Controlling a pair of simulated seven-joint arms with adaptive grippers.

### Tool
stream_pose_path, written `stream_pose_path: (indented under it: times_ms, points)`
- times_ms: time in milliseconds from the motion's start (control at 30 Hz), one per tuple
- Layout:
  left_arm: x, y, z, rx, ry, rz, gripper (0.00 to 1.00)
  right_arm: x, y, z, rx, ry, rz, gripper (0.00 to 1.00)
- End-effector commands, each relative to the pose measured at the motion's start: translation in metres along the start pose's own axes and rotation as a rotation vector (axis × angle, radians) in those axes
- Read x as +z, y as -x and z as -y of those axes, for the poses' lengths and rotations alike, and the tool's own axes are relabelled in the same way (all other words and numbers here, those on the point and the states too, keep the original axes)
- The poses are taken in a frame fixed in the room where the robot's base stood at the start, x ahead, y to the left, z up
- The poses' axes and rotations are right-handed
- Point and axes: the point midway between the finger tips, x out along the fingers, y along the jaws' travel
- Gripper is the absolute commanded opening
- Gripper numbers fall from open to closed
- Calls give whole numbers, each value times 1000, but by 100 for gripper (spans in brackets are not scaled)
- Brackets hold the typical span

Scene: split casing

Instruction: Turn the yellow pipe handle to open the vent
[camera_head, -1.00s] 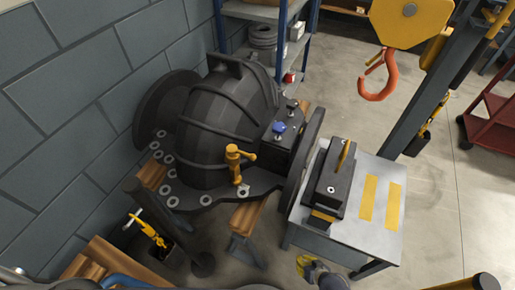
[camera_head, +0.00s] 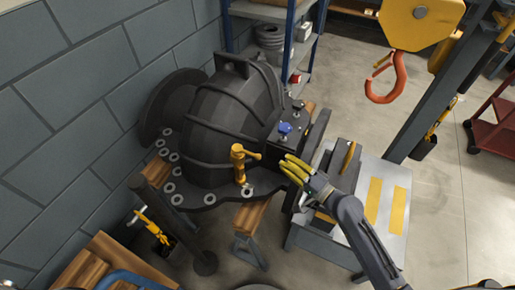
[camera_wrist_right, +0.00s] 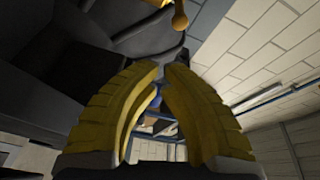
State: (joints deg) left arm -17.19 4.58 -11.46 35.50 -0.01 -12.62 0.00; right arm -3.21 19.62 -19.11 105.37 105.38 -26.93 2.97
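The yellow pipe handle (camera_head: 240,160) stands upright at the front edge of the dark ribbed casing (camera_head: 232,112), with a short side arm pointing right. Its rounded yellow end also shows at the top of the right wrist view (camera_wrist_right: 180,15). My right gripper (camera_head: 285,164), with yellow fingers, is in the air to the right of the handle, apart from it. In the right wrist view its fingertips (camera_wrist_right: 163,65) come close together with nothing visible held between them; how far they are parted is unclear. My left gripper is out of view.
A blue knob (camera_head: 284,128) sits on the casing's dark box, behind my right fingers. A grey table (camera_head: 385,238) with yellow strips stands at the right, partly behind my right arm. An orange hook (camera_head: 385,80) hangs at upper right. A wooden bench (camera_head: 105,252) is at lower left.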

Motion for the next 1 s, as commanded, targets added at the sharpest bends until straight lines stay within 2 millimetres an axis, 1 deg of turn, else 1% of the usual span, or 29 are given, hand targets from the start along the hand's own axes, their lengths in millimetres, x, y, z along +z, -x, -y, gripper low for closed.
stream_pose_path:
  times_ms: [33, 100, 200, 667, 767, 867, 1000]
  points:
    - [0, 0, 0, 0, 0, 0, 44, -6, -1, 6, -13, -17, -7, 0]
    - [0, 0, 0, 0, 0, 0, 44, -12, -2, 11, -26, -40, -13, 0]
    - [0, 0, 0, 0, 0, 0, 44, -16, -3, 15, -35, -55, -17, 0]
    - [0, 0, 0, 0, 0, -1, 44, -17, -5, 16, -38, -61, -19, 0]
    - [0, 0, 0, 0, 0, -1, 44, -18, -12, 16, -40, -62, -20, 0]
    - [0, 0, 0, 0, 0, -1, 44, -18, -25, 17, -40, -60, -19, 0]
    - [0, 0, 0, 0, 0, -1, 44, -18, -49, 18, -41, -61, -19, 0]
